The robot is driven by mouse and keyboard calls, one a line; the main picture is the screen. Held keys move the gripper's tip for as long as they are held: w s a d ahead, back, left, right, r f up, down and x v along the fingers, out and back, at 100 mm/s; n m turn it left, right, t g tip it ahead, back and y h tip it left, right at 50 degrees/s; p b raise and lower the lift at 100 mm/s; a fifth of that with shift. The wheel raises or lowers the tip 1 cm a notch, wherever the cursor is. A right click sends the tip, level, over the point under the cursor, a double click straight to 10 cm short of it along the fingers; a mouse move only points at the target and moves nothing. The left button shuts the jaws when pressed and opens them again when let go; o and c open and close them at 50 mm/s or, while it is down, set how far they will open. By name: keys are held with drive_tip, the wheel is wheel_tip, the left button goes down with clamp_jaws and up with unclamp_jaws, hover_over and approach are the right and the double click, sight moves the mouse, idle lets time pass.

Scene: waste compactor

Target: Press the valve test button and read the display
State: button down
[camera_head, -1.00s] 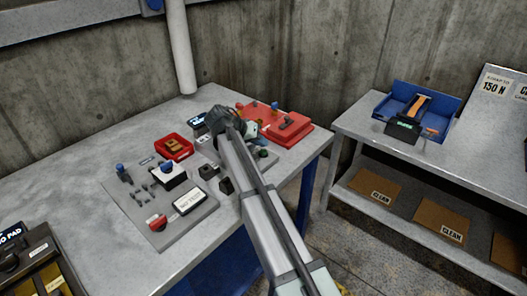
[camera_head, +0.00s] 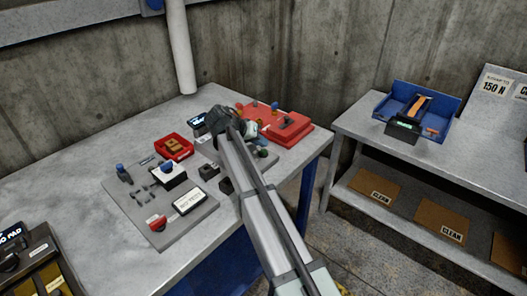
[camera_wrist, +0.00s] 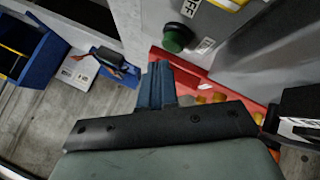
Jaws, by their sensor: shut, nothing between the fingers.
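A green round button (camera_wrist: 177,38) sits on a grey panel in the wrist view, beside lettering that is only partly readable. A green knob (camera_head: 262,153) shows right of my arm in the head view; I cannot tell if it is the same part. My gripper's closed fingers (camera_wrist: 160,85) are empty, just below and left of the green button in the wrist picture, with a visible gap. In the head view my wrist hides the fingertips. A small dark box with a lit display (camera_head: 199,121) stands left of my wrist; its text is too small to read.
A red tray (camera_head: 296,133) with fittings lies behind my wrist. A small red bin (camera_head: 163,147) and a grey board (camera_head: 150,225) with parts are on the left. A blue bin (camera_head: 450,115) stands on the right bench. A floor gap separates the benches.

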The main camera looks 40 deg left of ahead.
drive_tip(key=shift+f, duration=0.15)
drive_tip(key=shift+f, duration=0.3)
drive_tip(key=shift+f, duration=0.5)
idle(1.1)
drive_tip(key=shift+r, duration=0.95)
drive_tip(key=shift+r, duration=0.1)
drive_tip(key=shift+r, duration=2.4)
